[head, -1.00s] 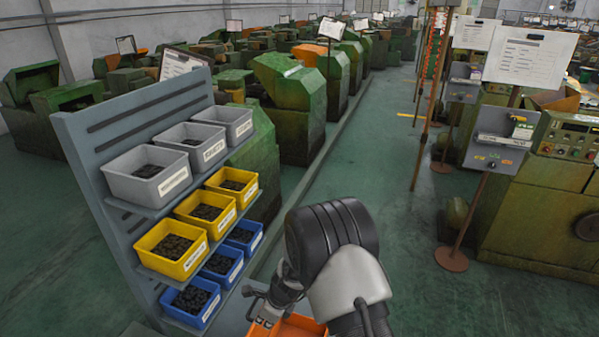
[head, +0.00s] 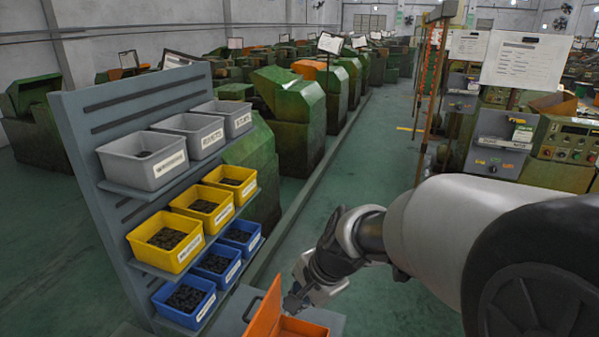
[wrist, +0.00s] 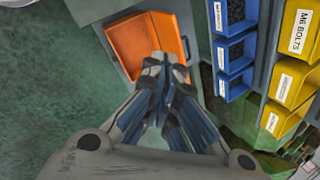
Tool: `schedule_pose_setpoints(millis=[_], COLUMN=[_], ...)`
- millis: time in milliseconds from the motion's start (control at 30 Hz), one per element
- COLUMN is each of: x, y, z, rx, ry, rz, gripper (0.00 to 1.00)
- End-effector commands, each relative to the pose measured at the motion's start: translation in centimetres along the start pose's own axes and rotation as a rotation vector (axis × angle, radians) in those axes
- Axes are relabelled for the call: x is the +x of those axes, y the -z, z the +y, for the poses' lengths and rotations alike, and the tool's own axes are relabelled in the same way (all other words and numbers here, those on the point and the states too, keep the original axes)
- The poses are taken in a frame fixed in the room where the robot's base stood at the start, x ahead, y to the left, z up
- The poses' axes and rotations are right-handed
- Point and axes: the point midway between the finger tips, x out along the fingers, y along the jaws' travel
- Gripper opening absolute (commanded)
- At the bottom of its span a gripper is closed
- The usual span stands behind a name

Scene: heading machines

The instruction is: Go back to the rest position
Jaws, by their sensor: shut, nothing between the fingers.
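My gripper (head: 296,303) hangs at the lower middle of the head view, beside and partly over an orange bin (head: 263,312). In the wrist view my gripper (wrist: 165,62) has its fingers together with nothing between them. There the fingertips overlap the near edge of the orange bin (wrist: 135,36), and I cannot tell whether they touch it. The visible part of the bin floor looks empty. My arm reaches in from the right of the head view.
A grey rack (head: 80,130) on the left holds grey, yellow (head: 165,240) and blue bins (head: 185,302) of dark small parts. The orange bin sits on a grey surface (head: 232,312). Green machines (head: 295,105) line the aisle. A signboard (head: 525,62) stands at right. The aisle floor (head: 372,150) is clear.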

Motion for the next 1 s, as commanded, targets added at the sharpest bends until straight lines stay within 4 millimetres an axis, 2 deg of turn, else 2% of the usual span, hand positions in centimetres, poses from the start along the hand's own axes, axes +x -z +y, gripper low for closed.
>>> schedule_pose_setpoints(millis=[100,167,300,500,600,767,1000], x=[-3.1,-4.5,-6.9,-8.4,-8.6,-8.8,-8.9], y=[-0.3,-0.6,-1.1,-1.7,-1.9,-2.0,-2.0], z=[4.0,6.1,11.7,19.3,21.8,23.7,23.8], rx=[-0.208,-0.311,-0.541,-0.808,-0.89,-0.952,-0.959], ry=[-0.001,-0.013,-0.059,-0.159,-0.203,-0.242,-0.247], rz=[0.053,0.083,0.156,0.25,0.279,0.3,0.3], gripper=[0.0,0.0,0.0,0.0,0.0,0.0,0.0])
